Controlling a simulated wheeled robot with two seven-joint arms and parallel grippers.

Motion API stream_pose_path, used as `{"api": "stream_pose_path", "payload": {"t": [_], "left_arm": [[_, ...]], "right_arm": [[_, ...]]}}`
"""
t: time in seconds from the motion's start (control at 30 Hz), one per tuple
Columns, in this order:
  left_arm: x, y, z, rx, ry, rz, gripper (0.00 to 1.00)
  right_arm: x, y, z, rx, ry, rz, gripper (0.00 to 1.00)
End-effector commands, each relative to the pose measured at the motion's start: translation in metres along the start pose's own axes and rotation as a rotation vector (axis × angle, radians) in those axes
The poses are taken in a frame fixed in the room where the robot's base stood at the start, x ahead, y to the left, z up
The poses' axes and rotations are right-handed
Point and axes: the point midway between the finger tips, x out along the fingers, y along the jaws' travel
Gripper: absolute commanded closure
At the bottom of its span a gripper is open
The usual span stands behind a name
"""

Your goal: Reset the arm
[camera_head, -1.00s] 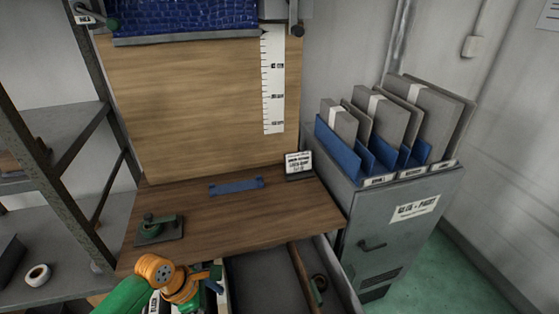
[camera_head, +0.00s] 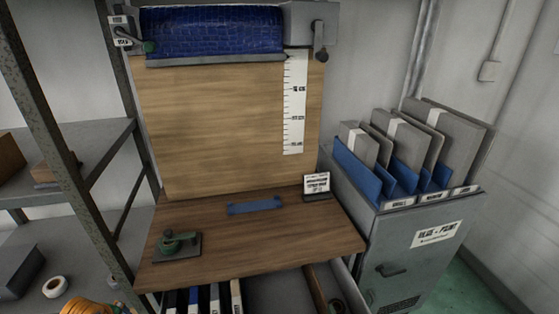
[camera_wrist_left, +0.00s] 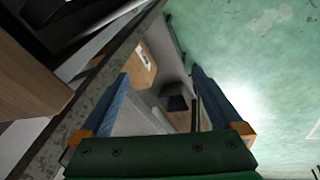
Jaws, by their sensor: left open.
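My left gripper (camera_wrist_left: 155,105) shows in the left wrist view with its two blue fingers spread apart. It is open, and nothing is between the fingers. My right gripper is in neither view.
A wooden bench (camera_head: 215,258) carries a green-handled tool (camera_head: 175,245), a blue strip (camera_head: 254,205) and a small sign (camera_head: 316,186). An open drawer (camera_head: 275,295) is below. A grey cabinet (camera_head: 405,250) with folders stands right, a metal shelf (camera_head: 95,140) left.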

Motion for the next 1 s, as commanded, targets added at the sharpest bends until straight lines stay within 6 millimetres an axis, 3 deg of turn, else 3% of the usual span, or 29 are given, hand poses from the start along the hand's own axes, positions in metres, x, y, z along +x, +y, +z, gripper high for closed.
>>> {"api": "stream_pose_path", "payload": {"t": [0.1,0.2,0.3,0.4,0.57,0.67,0.7,0.8,0.9,1.0], "left_arm": [[0.027,-0.05,-0.067,0.398,0.191,-0.048,0.0],[0.035,-0.106,-0.128,0.89,0.337,-0.184,0.0],[0.03,-0.17,-0.178,1.458,0.387,-0.395,0.0],[0.014,-0.236,-0.211,2.046,0.292,-0.623,0.0],[0.075,-0.268,-0.088,1.984,0.134,-0.405,0.0],[0.1,-0.286,0.0,1.926,0.025,-0.274,0.0],[0.106,-0.292,0.039,1.899,-0.021,-0.219,0.0],[0.113,-0.3,0.136,1.828,-0.131,-0.086,0.0],[0.108,-0.301,0.213,1.766,-0.217,0.019,0.0],[0.101,-0.299,0.261,1.725,-0.269,0.082,0.0]], "right_arm": [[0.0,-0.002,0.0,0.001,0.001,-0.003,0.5],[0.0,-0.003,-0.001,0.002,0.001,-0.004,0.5],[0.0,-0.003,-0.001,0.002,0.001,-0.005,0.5],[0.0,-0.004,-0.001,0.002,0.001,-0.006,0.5],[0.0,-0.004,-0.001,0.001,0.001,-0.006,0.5],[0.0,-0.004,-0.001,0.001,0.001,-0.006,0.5],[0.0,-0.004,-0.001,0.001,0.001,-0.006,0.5],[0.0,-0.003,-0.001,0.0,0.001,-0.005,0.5],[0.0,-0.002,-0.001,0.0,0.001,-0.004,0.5],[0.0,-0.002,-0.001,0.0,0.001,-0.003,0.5]]}}
